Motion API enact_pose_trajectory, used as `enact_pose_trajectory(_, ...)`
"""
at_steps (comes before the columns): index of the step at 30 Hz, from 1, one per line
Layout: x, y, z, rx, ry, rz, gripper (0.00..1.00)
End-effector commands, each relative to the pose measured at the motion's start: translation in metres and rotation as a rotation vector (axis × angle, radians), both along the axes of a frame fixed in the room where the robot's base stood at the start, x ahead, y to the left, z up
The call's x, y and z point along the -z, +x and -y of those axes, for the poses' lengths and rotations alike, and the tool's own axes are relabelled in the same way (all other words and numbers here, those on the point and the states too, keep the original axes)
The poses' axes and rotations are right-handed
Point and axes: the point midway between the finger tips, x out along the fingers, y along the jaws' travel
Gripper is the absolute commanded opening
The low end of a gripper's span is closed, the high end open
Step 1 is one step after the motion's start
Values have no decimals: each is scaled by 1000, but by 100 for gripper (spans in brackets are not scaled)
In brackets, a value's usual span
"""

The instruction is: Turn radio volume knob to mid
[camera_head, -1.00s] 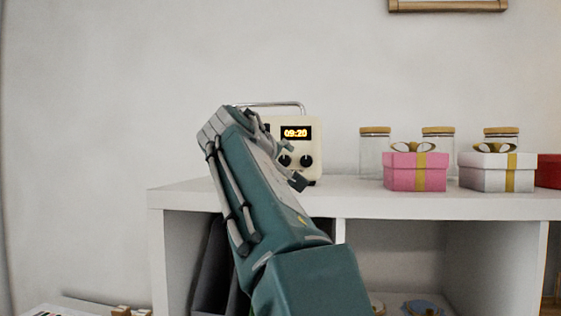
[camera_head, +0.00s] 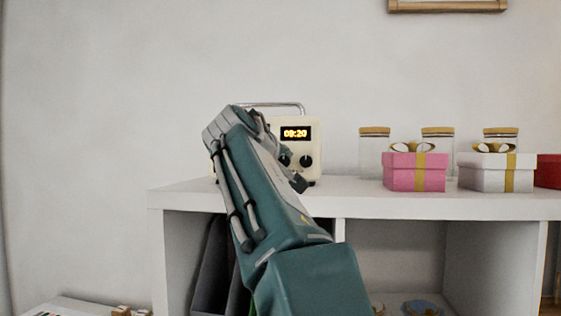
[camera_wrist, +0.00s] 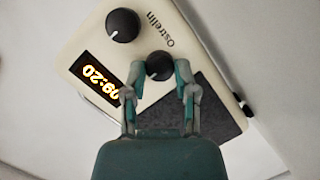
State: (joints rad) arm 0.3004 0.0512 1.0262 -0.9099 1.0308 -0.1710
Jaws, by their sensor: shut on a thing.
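The cream radio (camera_head: 313,142) stands on the white cabinet top, behind my arm. Its lit display (camera_head: 295,133) reads 09:20. Two dark knobs sit below the display. In the wrist view the radio (camera_wrist: 165,20) appears turned around. My gripper (camera_wrist: 159,70) is shut on the knob beside the dark speaker panel (camera_wrist: 205,115), with one finger on each side. This held knob (camera_wrist: 159,63) is partly covered by the fingers. The other knob (camera_wrist: 122,26) is free, with a white pointer mark. In the head view my forearm hides the radio's left part. I cannot tell which knob is volume.
A pink gift box (camera_head: 403,173) and a white gift box (camera_head: 482,174) stand right of the radio. Lidded glass jars (camera_head: 373,152) are behind them. The cabinet top (camera_head: 350,192) is clear between radio and pink box. A metal carry handle (camera_head: 285,104) arches over the radio.

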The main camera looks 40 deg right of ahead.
Motion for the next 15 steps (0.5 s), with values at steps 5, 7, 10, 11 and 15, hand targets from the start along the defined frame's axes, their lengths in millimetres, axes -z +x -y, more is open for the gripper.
enact_pose_trajectory(5,3,1,1,1,73,72,0)
enact_pose_trajectory(7,3,1,1,2,108,113,0)
enact_pose_trajectory(10,4,1,2,2,167,178,0)
enact_pose_trajectory(11,4,1,2,3,185,199,0)
enact_pose_trajectory(15,4,0,2,3,273,301,0)
